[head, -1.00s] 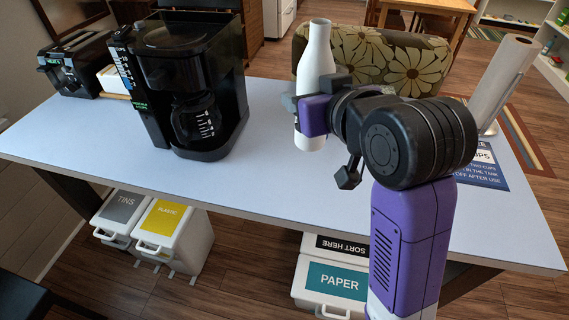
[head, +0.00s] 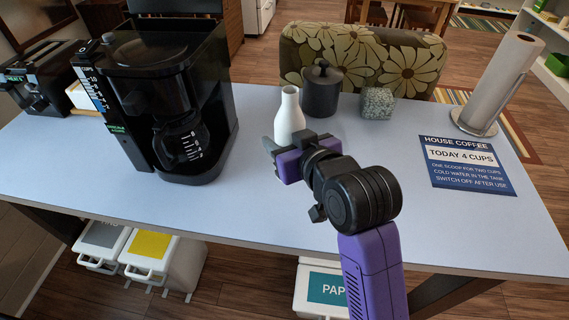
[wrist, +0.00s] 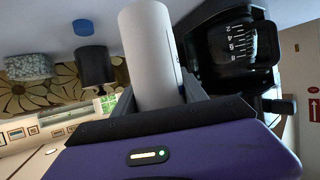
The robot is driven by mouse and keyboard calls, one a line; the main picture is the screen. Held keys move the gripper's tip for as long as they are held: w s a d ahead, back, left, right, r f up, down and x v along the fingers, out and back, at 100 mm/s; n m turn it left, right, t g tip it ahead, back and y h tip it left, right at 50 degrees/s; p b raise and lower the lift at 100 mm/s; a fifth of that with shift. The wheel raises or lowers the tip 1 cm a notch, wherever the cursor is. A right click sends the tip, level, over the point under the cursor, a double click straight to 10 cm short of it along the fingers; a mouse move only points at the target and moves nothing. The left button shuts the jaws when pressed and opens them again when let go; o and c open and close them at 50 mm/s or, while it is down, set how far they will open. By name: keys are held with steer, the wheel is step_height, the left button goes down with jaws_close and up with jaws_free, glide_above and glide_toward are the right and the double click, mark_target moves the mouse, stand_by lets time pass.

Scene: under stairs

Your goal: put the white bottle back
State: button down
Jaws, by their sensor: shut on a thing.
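The white bottle (head: 289,112) is upright over the table, to the right of the coffee maker in the head view. My gripper (head: 283,152) is shut on it from the near side. The gripper hides the bottle's lower part, so I cannot tell whether its base touches the table. In the wrist view the bottle (wrist: 148,50) rises between the two fingers (wrist: 158,95).
A black coffee maker (head: 165,75) with a glass jug stands left of the bottle. A dark lidded canister (head: 322,92) and a speckled grey block (head: 378,104) stand behind it. A blue sign (head: 465,165) and paper-towel roll (head: 500,80) are right. The front right tabletop is clear.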

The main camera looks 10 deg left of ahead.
steer(key=shift+f, duration=3.75)
steer(key=shift+f, duration=0.15)
steer(key=c, duration=0.6)
jaws_free()
steer(key=v, duration=1.2)
